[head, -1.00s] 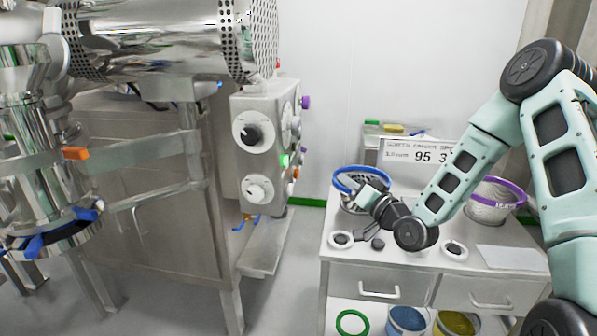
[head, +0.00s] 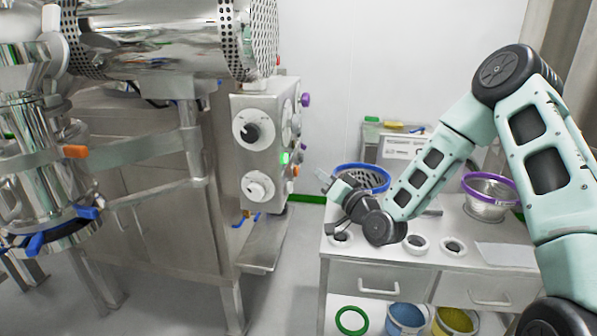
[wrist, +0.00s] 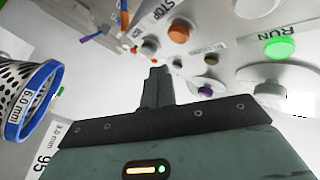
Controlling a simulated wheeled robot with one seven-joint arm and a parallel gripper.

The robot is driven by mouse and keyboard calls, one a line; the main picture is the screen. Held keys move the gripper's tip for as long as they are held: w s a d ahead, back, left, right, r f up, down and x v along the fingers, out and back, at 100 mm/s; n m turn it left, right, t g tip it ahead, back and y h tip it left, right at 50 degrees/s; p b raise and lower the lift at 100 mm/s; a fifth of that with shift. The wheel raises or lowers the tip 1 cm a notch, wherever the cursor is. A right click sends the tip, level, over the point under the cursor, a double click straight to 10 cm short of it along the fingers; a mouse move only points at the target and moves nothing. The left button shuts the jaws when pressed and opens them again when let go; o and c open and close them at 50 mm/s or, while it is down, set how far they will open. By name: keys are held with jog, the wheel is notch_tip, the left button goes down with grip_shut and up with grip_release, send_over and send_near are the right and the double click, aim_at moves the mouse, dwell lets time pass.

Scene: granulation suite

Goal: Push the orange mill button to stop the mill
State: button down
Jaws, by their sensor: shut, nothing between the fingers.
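The orange button (wrist: 179,31) is on the control panel, beside a STOP label in the wrist view. In the head view it is a small orange spot (head: 295,171) on the panel's right face, below the green button (head: 284,157). My gripper (wrist: 157,72) is shut and empty, its tips pointing toward the panel. In the head view my gripper (head: 322,175) is right of the panel, with a visible gap between them. In the wrist view the orange button lies above and slightly right of the fingertips, apart from them.
A blue-rimmed screen (head: 362,178) stands on the bench (head: 440,254) close behind my wrist. A purple-rimmed screen (head: 489,190) is farther right. Open floor lies between panel and bench.

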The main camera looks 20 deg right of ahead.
jog(key=shift+w+a, duration=0.35)
jog(key=shift+a, duration=0.2)
jog(key=shift+w+a, duration=0.3)
jog(key=shift+a, duration=0.3)
dwell(1.3)
jog(key=shift+w+a+b, duration=0.2)
jog(key=shift+a+b, duration=0.05)
jog(key=shift+b, duration=0.1)
jog(key=shift+w+a, duration=0.25)
jog(key=shift+a, duration=0.15)
dwell(0.7)
dwell(0.3)
jog(key=shift+s+d, duration=0.5)
jog(key=shift+d, duration=0.25)
jog(key=shift+s+d+b, duration=0.15)
jog(key=shift+s+d, duration=0.3)
jog(key=shift+d, duration=0.25)
jog(key=shift+s+d+b, duration=0.15)
jog(key=shift+s+d, duration=0.25)
jog(key=shift+d, duration=0.35)
jog(key=shift+s+d+b, duration=0.15)
jog(key=shift+s+d, duration=0.3)
jog(key=shift+d, duration=0.25)
